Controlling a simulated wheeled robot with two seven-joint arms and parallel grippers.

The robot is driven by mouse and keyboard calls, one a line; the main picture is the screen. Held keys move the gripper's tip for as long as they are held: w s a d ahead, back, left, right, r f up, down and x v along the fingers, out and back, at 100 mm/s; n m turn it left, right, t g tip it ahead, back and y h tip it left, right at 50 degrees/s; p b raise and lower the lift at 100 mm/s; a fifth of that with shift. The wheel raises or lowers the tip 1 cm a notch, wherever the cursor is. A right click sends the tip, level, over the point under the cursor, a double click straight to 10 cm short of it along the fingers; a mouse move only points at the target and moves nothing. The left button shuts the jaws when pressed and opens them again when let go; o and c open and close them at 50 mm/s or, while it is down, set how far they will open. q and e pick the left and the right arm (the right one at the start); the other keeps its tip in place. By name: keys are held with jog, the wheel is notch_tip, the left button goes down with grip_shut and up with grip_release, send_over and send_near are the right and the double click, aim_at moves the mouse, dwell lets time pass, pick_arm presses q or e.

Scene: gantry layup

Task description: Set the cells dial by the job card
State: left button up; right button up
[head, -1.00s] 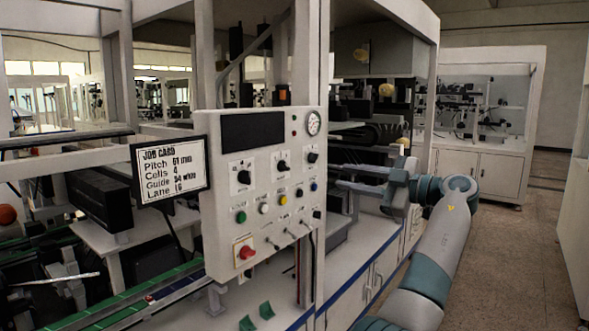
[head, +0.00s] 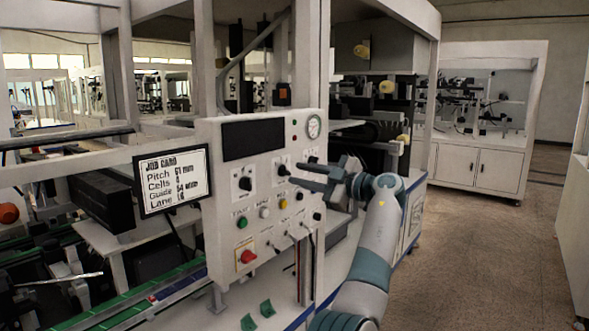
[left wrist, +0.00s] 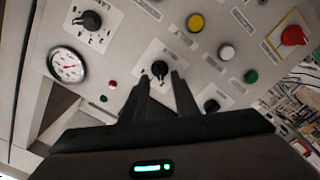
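The job card (head: 172,180) stands on a dark-framed board left of the control panel (head: 215,235); it reads Pitch 61 mm, Cells 4, and lines for Guide and Lane. The panel has three black dials: left (head: 244,182), middle (head: 282,169) and right (head: 313,159). My left gripper (head: 296,177) is at the middle dial. In the left wrist view its two fingers (left wrist: 162,80) are apart, with the middle dial (left wrist: 160,68) between or just beyond the tips. Contact cannot be told. My right gripper is out of view.
A dark display (head: 253,138) and a round gauge (head: 314,126) top the panel. Coloured buttons, toggles and a red knob (head: 247,257) sit below the dials. A green conveyor (head: 120,303) runs at lower left. Open floor (head: 480,250) lies right.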

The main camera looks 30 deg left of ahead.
aim_at(285, 171)
pick_arm(q)
jog(key=shift+w+a+p, duration=0.1)
jog(key=shift+a+p, duration=0.2)
jog(key=shift+a, duration=1.15)
grip_shut()
